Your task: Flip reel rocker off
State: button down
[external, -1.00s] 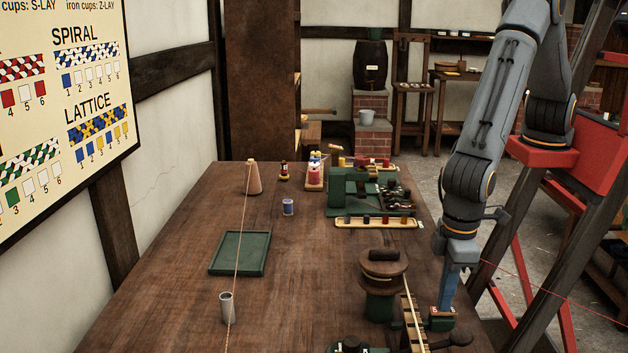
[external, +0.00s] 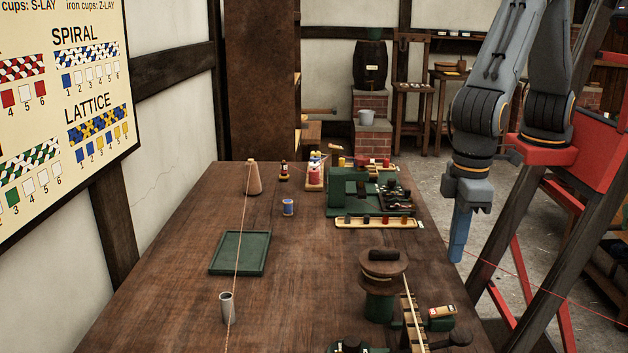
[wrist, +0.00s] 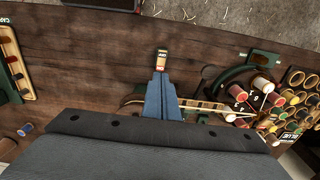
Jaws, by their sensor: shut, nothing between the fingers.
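The small reel rocker (external: 442,312) sits on a green block at the right edge of the bench, with a pale cap and a red mark. In the wrist view the rocker (wrist: 161,58) shows just beyond my fingertips; its lettering is too small to read surely, and I cannot tell which way it is tipped. The wooden reel (external: 383,268) stands on a green post to its left. My gripper (external: 459,255) is shut and empty, its blue fingers pointing down, above and apart from the rocker. It also shows in the wrist view (wrist: 160,76).
A dark-knobbed handle (external: 460,338) lies in front of the rocker. A slatted wooden strip (external: 411,325) runs beside it. A green machine (external: 350,193) and a cup tray (external: 375,222) stand farther back. A green tray (external: 240,253) lies left. Air around my gripper is clear.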

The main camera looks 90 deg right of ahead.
aim_at(448, 308)
jog(key=shift+r, duration=1.2)
jog(key=shift+b, duration=0.35)
jog(key=w+g+b, duration=0.2)
jog(key=w+b, duration=0.1)
jog(key=b, duration=0.3)
jog(key=shift+w+a+g, duration=0.1)
jog(key=shift+w+g, duration=0.1)
jog(key=shift+g, duration=0.2)
jog(key=p+x, duration=0.3)
jog(key=x, duration=1.1)
jog(key=shift+f, duration=0.1)
